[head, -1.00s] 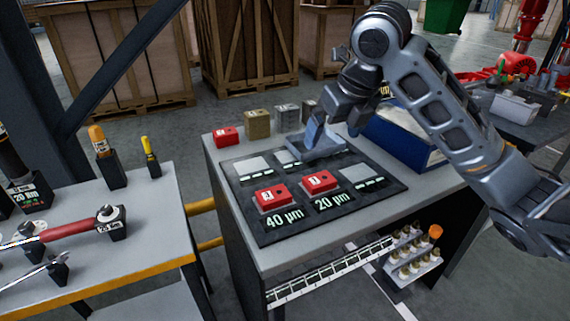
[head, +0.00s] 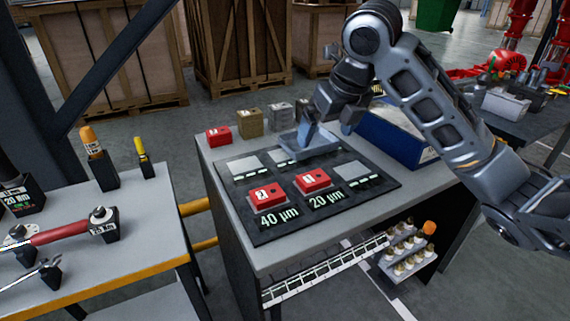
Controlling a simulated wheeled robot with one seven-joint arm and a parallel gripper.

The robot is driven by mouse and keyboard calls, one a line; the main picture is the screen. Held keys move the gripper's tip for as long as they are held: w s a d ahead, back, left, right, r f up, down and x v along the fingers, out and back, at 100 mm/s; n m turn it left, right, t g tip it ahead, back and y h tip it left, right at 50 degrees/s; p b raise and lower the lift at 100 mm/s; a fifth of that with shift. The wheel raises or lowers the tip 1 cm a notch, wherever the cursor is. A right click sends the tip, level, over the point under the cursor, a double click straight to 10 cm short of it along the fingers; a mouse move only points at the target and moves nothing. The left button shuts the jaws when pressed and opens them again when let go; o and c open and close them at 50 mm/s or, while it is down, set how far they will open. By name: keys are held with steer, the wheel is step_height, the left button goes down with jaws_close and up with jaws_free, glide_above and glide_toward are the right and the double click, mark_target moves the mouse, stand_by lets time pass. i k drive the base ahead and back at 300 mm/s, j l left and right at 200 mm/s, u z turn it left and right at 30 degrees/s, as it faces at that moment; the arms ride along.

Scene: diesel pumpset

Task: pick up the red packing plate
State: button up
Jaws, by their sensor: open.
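Three red blocks or plates are in view. One stands at the back left of the grey bench (head: 218,134). Two sit on the black board (head: 262,222), one red plate at the 40 µm mark (head: 268,195) and the other red plate at the 20 µm mark (head: 313,182). I cannot tell which one the task means. My gripper (head: 326,142) is open above the back part of the board, beyond the two red plates and apart from them. Its fingers point down, with a blue-grey piece at the left finger. No red plate is between the fingers.
An olive block (head: 250,123) and a grey block (head: 280,116) stand along the bench's back edge. A blue case (head: 392,140) stands right of the board. A side table (head: 150,232) with tools is at left. Small bottles (head: 408,255) stand on a rack below the bench.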

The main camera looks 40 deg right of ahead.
mark_target(218, 134)
steer(key=i+j, duration=0.2)
steer(key=i, duration=0.2)
steer(key=i+j, duration=0.2)
steer(key=i, duration=0.2)
